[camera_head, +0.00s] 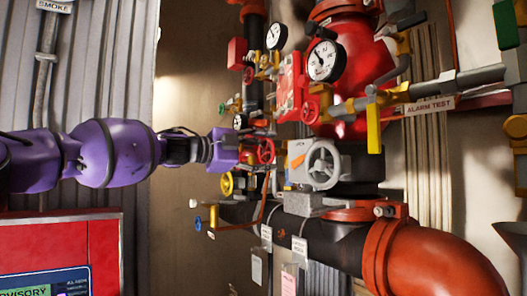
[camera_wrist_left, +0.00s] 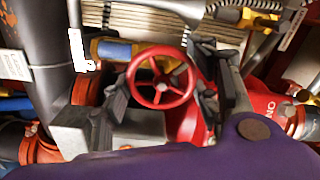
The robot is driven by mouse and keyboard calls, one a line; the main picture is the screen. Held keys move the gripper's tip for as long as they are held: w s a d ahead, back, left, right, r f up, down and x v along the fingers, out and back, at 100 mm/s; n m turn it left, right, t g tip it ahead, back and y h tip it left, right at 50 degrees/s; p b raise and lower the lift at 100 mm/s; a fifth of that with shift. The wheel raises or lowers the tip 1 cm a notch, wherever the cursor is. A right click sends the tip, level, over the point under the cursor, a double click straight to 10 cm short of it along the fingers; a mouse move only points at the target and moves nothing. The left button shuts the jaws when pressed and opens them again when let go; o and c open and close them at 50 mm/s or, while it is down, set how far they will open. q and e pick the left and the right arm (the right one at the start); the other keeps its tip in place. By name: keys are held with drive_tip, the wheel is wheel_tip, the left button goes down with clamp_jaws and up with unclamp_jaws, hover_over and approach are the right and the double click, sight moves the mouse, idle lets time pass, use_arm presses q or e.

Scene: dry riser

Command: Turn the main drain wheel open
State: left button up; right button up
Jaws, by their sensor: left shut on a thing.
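A small red handwheel (camera_head: 266,150) with a spoked rim sits among the valves left of the big red riser. It also shows near the middle of the left wrist view (camera_wrist_left: 161,86). My left gripper (camera_head: 250,151) reaches it from the left. In the left wrist view, its dark fingers (camera_wrist_left: 163,95) lie on either side of the rim and grip it. No label on this wheel is readable, so I cannot tell from lettering whether it is the main drain wheel. My right gripper is not in view.
A larger grey handwheel (camera_head: 321,165) stands just right. A yellow wheel (camera_head: 227,183) and a blue handle (camera_head: 198,223) sit below. A thick orange-red pipe (camera_head: 440,262) runs lower right.

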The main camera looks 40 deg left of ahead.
use_arm(q)
drive_tip(key=n, duration=0.4)
drive_tip(key=shift+d+n+p, duration=0.1)
drive_tip(key=shift+n+p, duration=0.2)
drive_tip(key=shift+p, duration=0.05)
drive_tip(key=n, duration=0.3)
drive_tip(key=shift+n, duration=0.3)
drive_tip(key=shift+n+p, duration=0.5)
drive_tip(key=shift+n, duration=1.1)
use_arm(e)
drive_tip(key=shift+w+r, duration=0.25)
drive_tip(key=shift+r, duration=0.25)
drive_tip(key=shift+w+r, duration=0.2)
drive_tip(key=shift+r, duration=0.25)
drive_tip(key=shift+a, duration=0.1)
use_arm(q)
drive_tip(key=o, duration=1.1)
drive_tip(key=shift+o, duration=0.2)
